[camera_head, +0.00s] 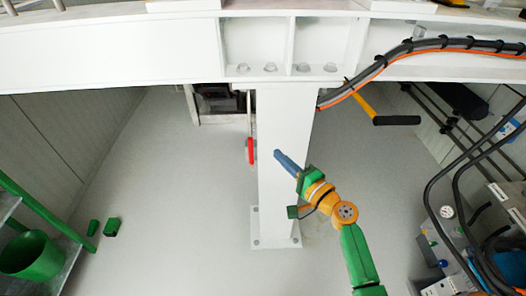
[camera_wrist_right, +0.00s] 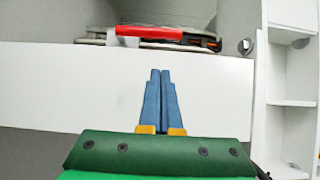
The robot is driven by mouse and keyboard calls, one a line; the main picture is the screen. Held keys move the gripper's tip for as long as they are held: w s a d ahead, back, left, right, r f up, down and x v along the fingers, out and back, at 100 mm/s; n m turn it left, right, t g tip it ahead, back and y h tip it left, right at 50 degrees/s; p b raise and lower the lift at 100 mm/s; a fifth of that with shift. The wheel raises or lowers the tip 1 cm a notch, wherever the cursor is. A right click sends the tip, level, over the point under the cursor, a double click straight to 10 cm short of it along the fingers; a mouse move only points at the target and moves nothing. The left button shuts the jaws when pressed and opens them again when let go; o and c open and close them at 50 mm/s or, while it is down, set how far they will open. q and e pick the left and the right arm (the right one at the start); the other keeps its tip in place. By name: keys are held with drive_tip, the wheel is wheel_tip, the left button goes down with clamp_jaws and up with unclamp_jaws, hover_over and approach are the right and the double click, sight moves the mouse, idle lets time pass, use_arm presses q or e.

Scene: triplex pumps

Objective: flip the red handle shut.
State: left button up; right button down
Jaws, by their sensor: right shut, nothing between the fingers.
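The red handle (camera_head: 250,150) stands out from the left side of the white post in the head view. In the right wrist view the red handle (camera_wrist_right: 150,32) lies across the top, beyond the white face of the post. My right gripper (camera_head: 278,154) is in front of the post, to the right of the handle and at about its height. Its blue fingers (camera_wrist_right: 160,75) are together with nothing between them, apart from the handle. The handle's mount is partly hidden behind the post. My left gripper is not in view.
The white post (camera_head: 285,200) rises from a bolted foot to a white beam (camera_head: 110,52). Cables and an orange hose (camera_head: 365,80) run at the right. A yellow lever with a black grip (camera_head: 397,120) juts out right of the post.

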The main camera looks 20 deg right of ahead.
sight(251, 151)
drive_tip(key=w+a, duration=0.3)
drive_tip(key=a, duration=0.1)
drive_tip(key=shift+w+p, duration=0.2)
drive_tip(key=shift+p, duration=0.1)
